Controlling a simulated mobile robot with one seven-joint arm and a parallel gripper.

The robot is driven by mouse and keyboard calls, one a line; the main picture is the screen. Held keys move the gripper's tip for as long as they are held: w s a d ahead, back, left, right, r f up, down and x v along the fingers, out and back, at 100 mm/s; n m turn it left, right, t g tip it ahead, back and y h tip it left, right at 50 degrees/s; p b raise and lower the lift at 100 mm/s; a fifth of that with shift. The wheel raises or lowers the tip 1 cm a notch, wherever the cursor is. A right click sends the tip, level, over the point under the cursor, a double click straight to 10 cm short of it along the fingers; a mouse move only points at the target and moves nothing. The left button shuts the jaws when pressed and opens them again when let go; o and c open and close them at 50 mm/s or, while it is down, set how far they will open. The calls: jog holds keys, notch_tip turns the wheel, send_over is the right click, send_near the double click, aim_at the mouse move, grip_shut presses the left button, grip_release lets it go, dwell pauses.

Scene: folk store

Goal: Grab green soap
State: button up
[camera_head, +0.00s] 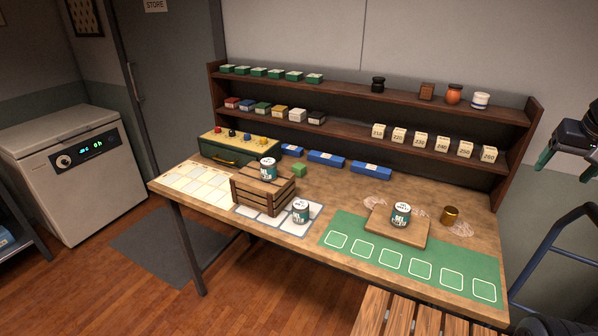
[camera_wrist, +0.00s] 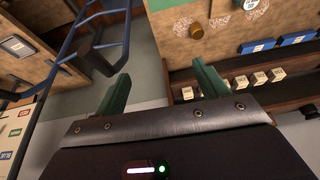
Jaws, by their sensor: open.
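A small green block (camera_head: 299,170), which looks like the green soap, sits on the table behind the wooden crate and in front of the blue boxes. Several flat green boxes (camera_head: 274,73) also stand in a row on the top shelf; I cannot read their labels. My gripper (camera_head: 568,162) is at the far right of the head view, off the table's right end and far from the block. In the wrist view my gripper (camera_wrist: 161,74) shows two green fingers spread apart with nothing between them. The green block is not seen in the wrist view.
The wooden crate (camera_head: 250,197) carries a can (camera_head: 268,169). Another can (camera_head: 401,215) is on a wooden board, near a gold tin (camera_head: 450,215). Blue boxes (camera_head: 326,159) line the shelf's foot. A blue metal frame (camera_head: 553,243) stands right of the table.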

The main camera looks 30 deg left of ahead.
jog(key=w+a+r+m, duration=0.1)
jog(key=w+a+r, duration=0.1)
jog(key=w+a, duration=2.1)
jog(key=w+a+f, duration=0.2)
jog(key=w+a, duration=0.1)
jog(key=a, duration=0.4)
jog(key=w+a+f, duration=0.2)
jog(key=a+f, duration=0.1)
jog(key=a, duration=0.4)
jog(key=w+a+f, duration=0.2)
jog(key=w+a, duration=0.1)
jog(key=a, duration=0.4)
jog(key=m+h, duration=0.1)
send_near(299, 166)
jog(key=x, duration=1)
jog(key=shift+w+f, duration=0.15)
jog(key=shift+f, duration=0.15)
jog(key=c, duration=1.1)
jog(key=shift+a+r, duration=0.1)
